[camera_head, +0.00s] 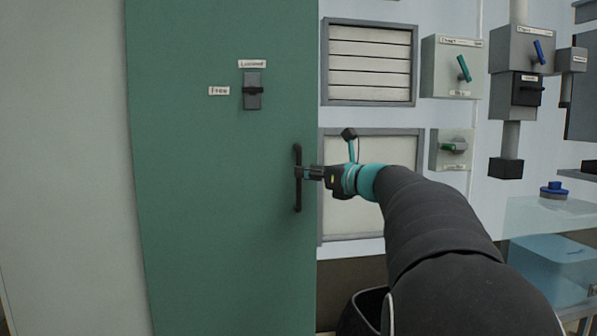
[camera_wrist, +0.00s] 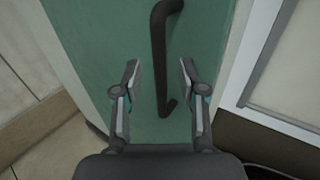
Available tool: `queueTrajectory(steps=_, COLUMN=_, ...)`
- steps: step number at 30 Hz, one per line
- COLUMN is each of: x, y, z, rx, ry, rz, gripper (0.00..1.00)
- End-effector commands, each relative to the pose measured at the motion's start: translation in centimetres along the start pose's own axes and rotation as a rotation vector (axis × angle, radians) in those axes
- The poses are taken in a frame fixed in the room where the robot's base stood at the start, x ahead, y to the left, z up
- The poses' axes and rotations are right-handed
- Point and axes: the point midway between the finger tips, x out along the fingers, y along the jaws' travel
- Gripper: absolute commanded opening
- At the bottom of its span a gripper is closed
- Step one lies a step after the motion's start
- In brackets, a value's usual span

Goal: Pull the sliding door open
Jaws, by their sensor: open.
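The sliding door (camera_head: 215,210) is a tall green panel left of centre in the head view; it also fills the middle of the wrist view (camera_wrist: 95,30). A dark vertical bar handle (camera_head: 298,200) is fixed near its right edge. In the wrist view the handle (camera_wrist: 158,50) runs down between my two fingers. My gripper (camera_head: 303,172) is at the handle's middle height in the head view. Its fingers (camera_wrist: 160,75) are spread, one on each side of the bar, with gaps showing. A small latch (camera_head: 253,90) with a horizontal dark lever sits higher on the door, beside labels.
Right of the door are a louvred vent (camera_head: 369,62), a pale framed panel (camera_head: 350,215) and switch boxes (camera_head: 457,66) on the wall. A blue translucent tank (camera_head: 553,268) stands at lower right. A pale wall (camera_head: 62,150) lies left of the door.

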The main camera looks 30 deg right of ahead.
Motion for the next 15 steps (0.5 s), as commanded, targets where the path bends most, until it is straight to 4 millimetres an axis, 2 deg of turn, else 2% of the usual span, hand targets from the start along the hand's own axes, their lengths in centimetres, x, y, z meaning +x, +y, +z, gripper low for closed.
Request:
queueTrajectory(steps=3, x=1.9, y=0.1, z=-0.1, rx=0.000, ry=0.000, rz=0.003, gripper=0.41)
queueTrajectory(steps=6, x=3.0, y=0.0, z=0.0, rx=-0.001, ry=0.000, rz=0.001, gripper=0.41)
queueTrajectory(steps=15, x=4.0, y=0.0, z=0.0, rx=-0.001, ry=0.000, rz=0.000, gripper=0.41)
